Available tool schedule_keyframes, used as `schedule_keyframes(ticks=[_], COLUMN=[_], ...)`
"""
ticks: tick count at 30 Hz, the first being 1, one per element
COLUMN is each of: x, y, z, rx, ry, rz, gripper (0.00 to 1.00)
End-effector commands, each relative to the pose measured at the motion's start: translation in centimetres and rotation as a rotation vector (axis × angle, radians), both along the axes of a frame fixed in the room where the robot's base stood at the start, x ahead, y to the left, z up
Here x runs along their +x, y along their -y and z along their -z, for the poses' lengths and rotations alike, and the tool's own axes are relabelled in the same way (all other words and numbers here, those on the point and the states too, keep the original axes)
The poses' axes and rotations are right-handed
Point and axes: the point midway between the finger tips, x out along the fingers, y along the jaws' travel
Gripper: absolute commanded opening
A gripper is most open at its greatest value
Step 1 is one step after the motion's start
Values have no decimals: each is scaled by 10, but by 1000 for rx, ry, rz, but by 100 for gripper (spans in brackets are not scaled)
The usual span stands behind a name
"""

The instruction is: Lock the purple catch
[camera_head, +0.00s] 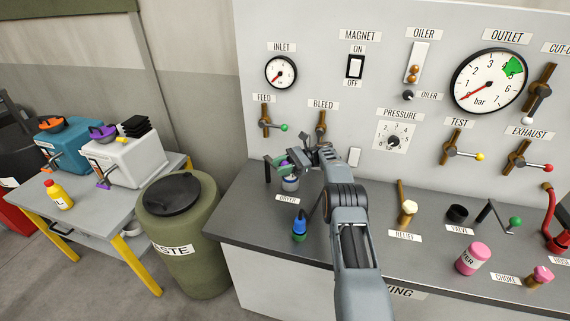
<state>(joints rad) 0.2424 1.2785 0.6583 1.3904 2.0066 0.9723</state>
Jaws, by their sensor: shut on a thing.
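A small purple piece (285,163), seemingly the purple catch, shows at the tips of my gripper (293,165), above the small pot labelled "DRYER" (290,184) on the bench. My gripper reaches left from the end of my arm and is shut on this piece; the fingers hide much of it. A green part (272,160) lies beside the purple one. Whether the catch is locked cannot be told.
The grey panel (335,35) with gauges and levers stands behind the bench. A green waste drum (178,240) and a side table (60,225) are left.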

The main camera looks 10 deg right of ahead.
Motion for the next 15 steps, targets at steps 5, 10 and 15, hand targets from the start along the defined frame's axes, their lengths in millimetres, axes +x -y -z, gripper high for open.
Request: schedule_keyframes(ticks=[5, 10, 15], x=[0, 0, 0], y=[-2, -1, -1], z=[1, 1, 1], rx=[1, 1, 2], ry=[-3, -2, -1], rz=[-10, -7, -6], gripper=[0, 0, 40])
